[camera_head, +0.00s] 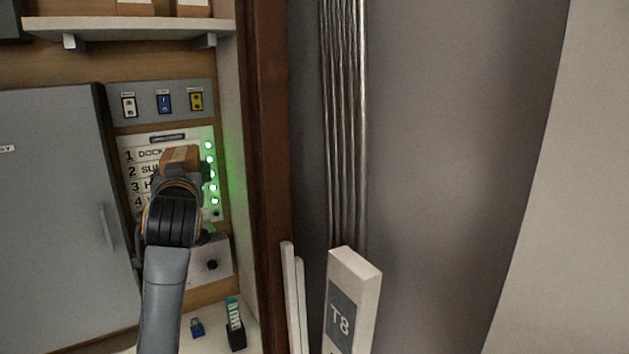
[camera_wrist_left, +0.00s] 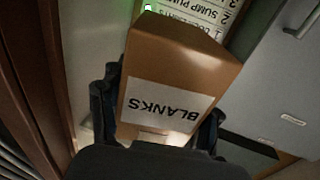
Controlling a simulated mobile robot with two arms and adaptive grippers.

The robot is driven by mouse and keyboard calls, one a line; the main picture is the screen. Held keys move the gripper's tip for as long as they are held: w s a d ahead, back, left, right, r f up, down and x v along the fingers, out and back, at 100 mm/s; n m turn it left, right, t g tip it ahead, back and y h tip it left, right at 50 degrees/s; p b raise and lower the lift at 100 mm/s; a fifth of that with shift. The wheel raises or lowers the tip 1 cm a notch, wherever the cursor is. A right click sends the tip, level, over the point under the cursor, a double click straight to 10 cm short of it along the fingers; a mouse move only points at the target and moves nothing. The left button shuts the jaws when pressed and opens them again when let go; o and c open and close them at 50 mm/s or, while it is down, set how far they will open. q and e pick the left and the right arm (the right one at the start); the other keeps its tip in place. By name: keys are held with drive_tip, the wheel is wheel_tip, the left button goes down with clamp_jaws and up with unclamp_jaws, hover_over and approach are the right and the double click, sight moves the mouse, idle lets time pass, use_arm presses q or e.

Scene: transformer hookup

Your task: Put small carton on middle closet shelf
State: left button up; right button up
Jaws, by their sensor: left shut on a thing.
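The small brown carton (camera_head: 181,156) is in front of the numbered panel in the closet. In the left wrist view the carton (camera_wrist_left: 185,65) fills the middle, its white "BLANKS" label upside down. My left gripper (camera_head: 178,178) is shut on the carton, with a dark finger on each side in the left wrist view (camera_wrist_left: 158,118). My arm hides part of the carton and panel in the head view. A closet shelf (camera_head: 130,28) with cartons on it is at the top left. A lower surface (camera_head: 212,338) is below my arm. My right gripper is not in view.
A grey cabinet door (camera_head: 55,210) stands left of my arm. A switch box (camera_head: 162,104) is above the numbered list (camera_head: 130,175), with green lights beside it. A brown door frame (camera_head: 264,150) borders the closet. A blue padlock (camera_head: 197,328) lies on the lower surface.

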use_arm(q)
drive_tip(key=s+d+f+m+h, duration=0.1)
drive_tip(key=s+d+f+h, duration=0.15)
drive_tip(key=f, duration=1.05)
drive_tip(key=s+d+f+m+h+b, duration=0.1)
drive_tip(key=s+d+f, duration=0.1)
drive_tip(key=s+f, duration=0.7)
drive_tip(key=s+d+f+m+h+b, duration=0.1)
drive_tip(key=s+d+f+h+b, duration=0.1)
drive_tip(key=s+f, duration=0.6)
drive_tip(key=s, duration=0.5)
drive_tip(key=shift+d+f+m+t, duration=0.15)
drive_tip(key=shift+f+m+t, duration=0.25)
drive_tip(key=shift+s+f, duration=0.1)
